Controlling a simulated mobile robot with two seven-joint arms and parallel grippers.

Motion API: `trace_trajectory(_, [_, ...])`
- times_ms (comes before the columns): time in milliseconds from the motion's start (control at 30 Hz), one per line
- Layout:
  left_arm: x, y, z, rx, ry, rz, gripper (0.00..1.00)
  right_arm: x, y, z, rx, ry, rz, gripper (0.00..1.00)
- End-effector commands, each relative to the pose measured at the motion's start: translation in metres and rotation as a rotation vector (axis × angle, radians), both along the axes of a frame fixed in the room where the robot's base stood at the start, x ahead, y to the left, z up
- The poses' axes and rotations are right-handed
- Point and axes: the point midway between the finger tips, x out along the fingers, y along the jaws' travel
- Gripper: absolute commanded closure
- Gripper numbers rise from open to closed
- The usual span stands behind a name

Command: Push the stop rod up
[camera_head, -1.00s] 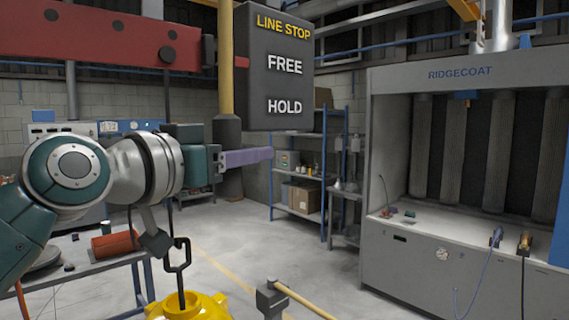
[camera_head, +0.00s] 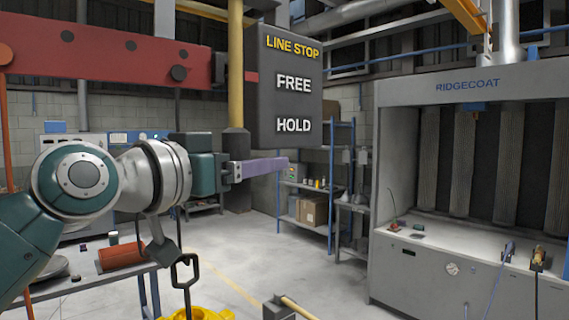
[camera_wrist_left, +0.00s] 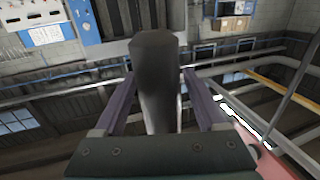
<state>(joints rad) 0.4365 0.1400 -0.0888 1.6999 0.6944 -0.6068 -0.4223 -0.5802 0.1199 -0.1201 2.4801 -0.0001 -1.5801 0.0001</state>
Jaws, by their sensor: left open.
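The stop rod (camera_head: 236,75) is a yellow upright rod with a dark, thicker lower end (camera_head: 237,143), left of the dark LINE STOP sign (camera_head: 294,105) marked FREE above HOLD. My left gripper (camera_head: 262,168) is level with that dark end, and its near purple finger crosses in front of it. In the left wrist view the two fingers are spread, with the dark end (camera_wrist_left: 156,60) between them. I cannot tell whether they touch it. The far finger is hidden in the head view. My right gripper is not in view.
A red beam (camera_head: 110,45) crosses at the upper left. A table with an orange cylinder (camera_head: 122,256) is at left. The RIDGECOAT booth (camera_head: 465,87) and a shelf (camera_head: 305,230) stand behind, right.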

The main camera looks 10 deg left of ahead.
Motion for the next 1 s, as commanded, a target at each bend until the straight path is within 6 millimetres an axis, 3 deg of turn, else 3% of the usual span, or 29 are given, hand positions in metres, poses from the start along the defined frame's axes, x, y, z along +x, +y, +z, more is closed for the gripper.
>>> trace_trajectory(600, [-0.081, 0.035, -0.003, 0.003, -0.003, 0.003, 0.27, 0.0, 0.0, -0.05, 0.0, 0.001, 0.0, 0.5])
trace_trajectory(1000, [-0.089, 0.038, 0.0, 0.0, -0.001, 0.001, 0.27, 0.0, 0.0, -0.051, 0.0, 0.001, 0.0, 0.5])
